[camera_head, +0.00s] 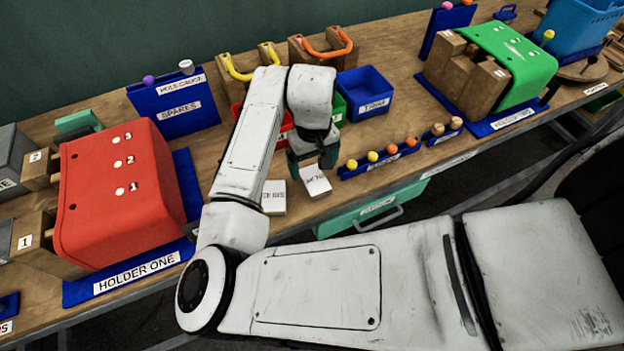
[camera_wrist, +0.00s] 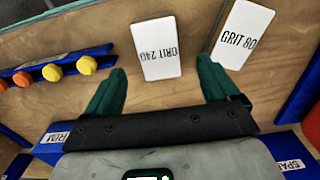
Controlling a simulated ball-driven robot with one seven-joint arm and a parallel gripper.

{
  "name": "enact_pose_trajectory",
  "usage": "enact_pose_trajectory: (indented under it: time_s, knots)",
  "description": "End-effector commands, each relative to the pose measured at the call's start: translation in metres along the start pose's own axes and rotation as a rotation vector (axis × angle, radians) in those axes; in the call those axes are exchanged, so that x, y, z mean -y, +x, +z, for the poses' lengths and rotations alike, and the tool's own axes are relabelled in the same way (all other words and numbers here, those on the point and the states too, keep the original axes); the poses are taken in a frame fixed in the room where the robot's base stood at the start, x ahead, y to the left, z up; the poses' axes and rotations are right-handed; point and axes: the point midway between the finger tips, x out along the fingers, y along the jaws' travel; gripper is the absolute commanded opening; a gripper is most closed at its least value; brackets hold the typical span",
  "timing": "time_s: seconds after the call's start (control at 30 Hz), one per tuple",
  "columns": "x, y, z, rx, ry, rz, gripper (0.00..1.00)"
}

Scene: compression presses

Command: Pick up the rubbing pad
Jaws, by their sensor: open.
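Two small white rectangular pads lie flat on the wooden bench near its front edge. One is labelled GRIT 240 (camera_wrist: 157,48) and the other GRIT 80 (camera_wrist: 241,34). In the head view the GRIT 240 pad (camera_head: 317,183) is at the right and the GRIT 80 pad (camera_head: 274,197) at the left, with a small gap between them. My gripper (camera_head: 312,168) is open and empty, pointing down just behind the GRIT 240 pad. In the wrist view my dark green fingertips (camera_wrist: 162,72) are spread on either side of that pad's near end. Contact with it cannot be told.
A blue rack (camera_head: 383,160) with yellow and orange knobs stands to the right. A blue TRIM bin (camera_head: 366,92) and red and green bins stand behind my gripper. A red press (camera_head: 118,190) is at the left, a green one (camera_head: 510,62) at the right. Bare bench surrounds the pads.

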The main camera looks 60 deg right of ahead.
Motion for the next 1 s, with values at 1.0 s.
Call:
enact_pose_trajectory:
  time_s: [1.0]
  knots:
    - [0.0,0.056,0.004,-0.002,0.002,0.001,0.65]
